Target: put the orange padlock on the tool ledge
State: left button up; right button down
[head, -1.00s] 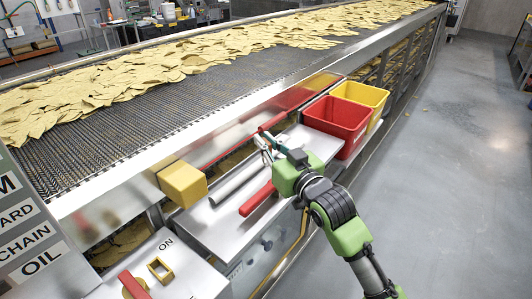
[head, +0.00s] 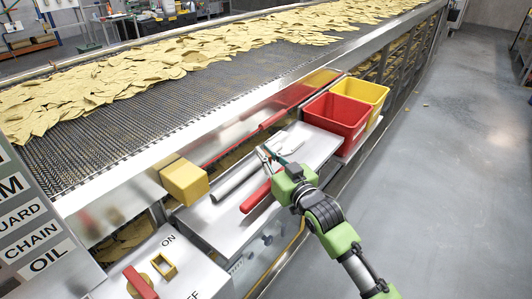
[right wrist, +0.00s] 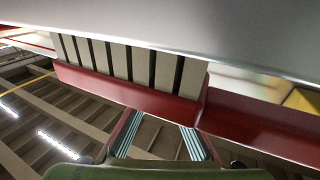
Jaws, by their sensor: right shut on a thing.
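The tool ledge (head: 215,228) is the light metal shelf along the conveyor's side. My right gripper (head: 267,156) is over its middle part, near the conveyor. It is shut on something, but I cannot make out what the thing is. In the right wrist view its two fingers (right wrist: 158,138) come up from below, with a wide red piece (right wrist: 130,93) beyond them; I cannot tell whether that piece touches them. I cannot pick out an orange padlock in either view. My left gripper is not in view.
A red-handled tool (head: 257,196) and a grey rod (head: 235,183) lie on the ledge. A red bin (head: 336,120) and a yellow bin (head: 361,95) stand at its far end. A yellow block (head: 185,182) juts out at left. A switch panel (head: 190,275) is nearest.

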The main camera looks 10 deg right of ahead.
jog(key=c, duration=2.1)
grip_release()
jog(key=shift+r, duration=0.2)
jog(key=b+v, duration=0.1)
jog(key=v, duration=0.4)
jog(key=b+v, duration=0.1)
jog(key=v, duration=0.4)
jog(key=shift+s+d+f, duration=0.1)
jog(key=shift+s+f, duration=0.1)
jog(key=shift+s, duration=0.15)
jog(key=shift+s+d+r, duration=0.15)
jog(key=shift+s+d, duration=0.05)
jog(key=shift+s, duration=0.45)
